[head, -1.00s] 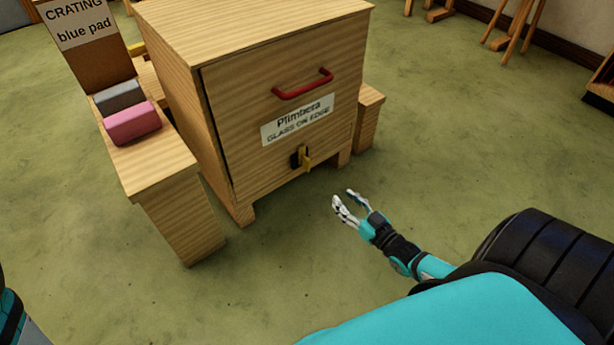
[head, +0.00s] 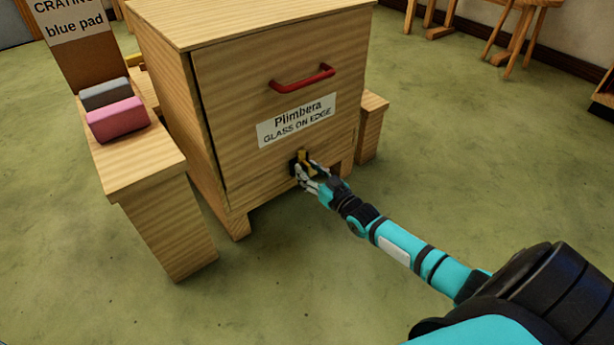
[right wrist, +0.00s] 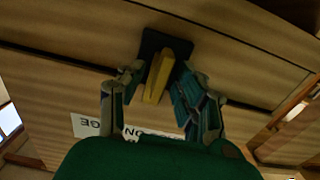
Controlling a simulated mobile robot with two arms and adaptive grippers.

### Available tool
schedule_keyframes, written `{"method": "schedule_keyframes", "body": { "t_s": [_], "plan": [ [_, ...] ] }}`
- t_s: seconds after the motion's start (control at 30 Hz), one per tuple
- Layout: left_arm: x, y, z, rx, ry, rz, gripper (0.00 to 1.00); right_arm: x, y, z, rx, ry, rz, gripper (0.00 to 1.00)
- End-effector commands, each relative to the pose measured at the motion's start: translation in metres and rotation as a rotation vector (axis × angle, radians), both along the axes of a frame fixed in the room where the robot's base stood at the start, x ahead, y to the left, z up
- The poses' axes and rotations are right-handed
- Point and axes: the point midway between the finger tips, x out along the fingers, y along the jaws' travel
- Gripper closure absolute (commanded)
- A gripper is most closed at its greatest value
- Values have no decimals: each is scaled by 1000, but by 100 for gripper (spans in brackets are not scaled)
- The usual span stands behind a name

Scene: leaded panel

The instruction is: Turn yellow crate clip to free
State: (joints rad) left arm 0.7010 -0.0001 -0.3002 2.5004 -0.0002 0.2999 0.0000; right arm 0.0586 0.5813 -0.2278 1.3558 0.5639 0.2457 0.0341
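The yellow crate clip (head: 303,157) sits on a dark plate low on the front of the wooden crate (head: 225,110). In the right wrist view the clip (right wrist: 159,75) stands out from its dark square plate (right wrist: 178,47), between my fingers. My right gripper (head: 307,172) is at the clip, and its fingers partly hide it in the head view. In the right wrist view my right gripper (right wrist: 158,90) has its fingers apart on both sides of the clip, with gaps visible. My left gripper is not in view.
The crate has a red handle (head: 302,79) and a label (head: 297,120) above the clip. A wooden stand (head: 165,215) on the left holds a pink pad (head: 118,119) and a grey pad (head: 105,93). The green floor (head: 330,270) in front is clear.

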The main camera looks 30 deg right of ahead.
Motion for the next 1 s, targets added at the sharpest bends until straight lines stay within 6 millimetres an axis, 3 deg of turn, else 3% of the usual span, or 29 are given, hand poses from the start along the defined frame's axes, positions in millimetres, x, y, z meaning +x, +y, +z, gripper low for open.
{"method": "schedule_keyframes", "body": {
  "t_s": [0.37, 0.67, 1.0],
  "plan": [
    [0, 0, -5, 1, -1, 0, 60, 8, 1, 0, 0, 0, 0, 65],
    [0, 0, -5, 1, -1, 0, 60, 8, 1, 0, 0, 0, 0, 100],
    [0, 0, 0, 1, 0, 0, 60, 8, 1, 2, -32, -2, 0, 100]
  ]
}}
